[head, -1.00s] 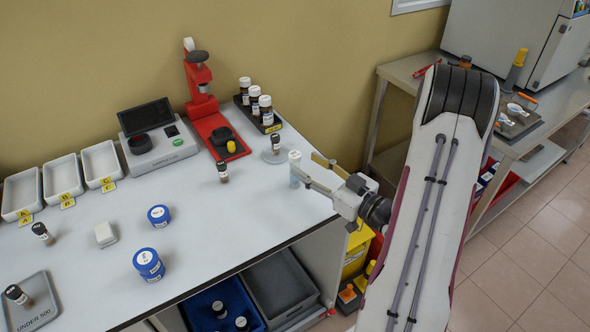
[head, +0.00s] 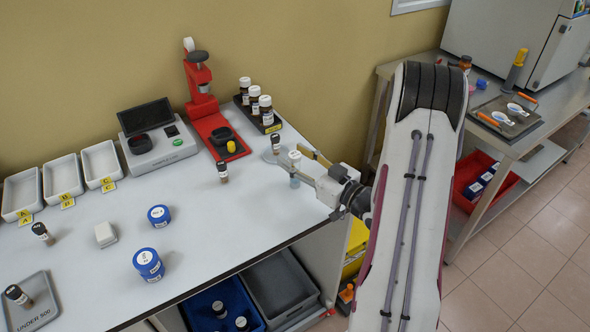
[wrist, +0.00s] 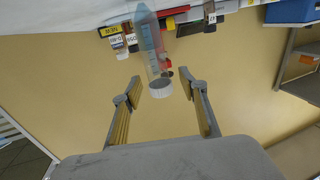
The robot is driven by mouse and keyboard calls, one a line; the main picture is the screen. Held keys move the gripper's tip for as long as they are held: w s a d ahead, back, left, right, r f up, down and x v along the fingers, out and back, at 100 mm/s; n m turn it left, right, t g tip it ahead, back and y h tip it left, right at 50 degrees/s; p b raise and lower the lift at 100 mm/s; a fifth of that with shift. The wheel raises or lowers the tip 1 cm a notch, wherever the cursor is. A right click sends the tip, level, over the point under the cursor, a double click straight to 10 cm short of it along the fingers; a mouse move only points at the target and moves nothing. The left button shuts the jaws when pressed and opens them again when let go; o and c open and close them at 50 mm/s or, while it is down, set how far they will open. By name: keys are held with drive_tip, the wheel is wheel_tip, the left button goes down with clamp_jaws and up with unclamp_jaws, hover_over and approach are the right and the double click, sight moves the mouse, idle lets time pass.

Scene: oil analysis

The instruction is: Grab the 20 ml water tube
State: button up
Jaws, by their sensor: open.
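The water tube (head: 294,174), clear with pale blue contents and a white cap, stands upright near the table's right end. In the wrist view the tube (wrist: 149,40) appears upside down, its white cap towards my gripper (wrist: 162,88). In that view the cap lies between the two spread fingers, and the body extends beyond them. In the head view my gripper (head: 302,163) is open at the tube's right side, with one finger at the front and one behind. Contact cannot be told.
A black rack of bottles (head: 274,127) and a red press (head: 219,133) are farther back. Blue-lidded jars (head: 149,264) stand to the left. The table's right edge is close.

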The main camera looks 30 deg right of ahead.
idle(0.5)
drive_tip(key=c, duration=1.1)
drive_tip(key=shift+o, duration=0.2)
drive_tip(key=shift+w+r, duration=0.1)
drive_tip(key=shift+r, duration=0.05)
drive_tip(key=shift+r, duration=4.85)
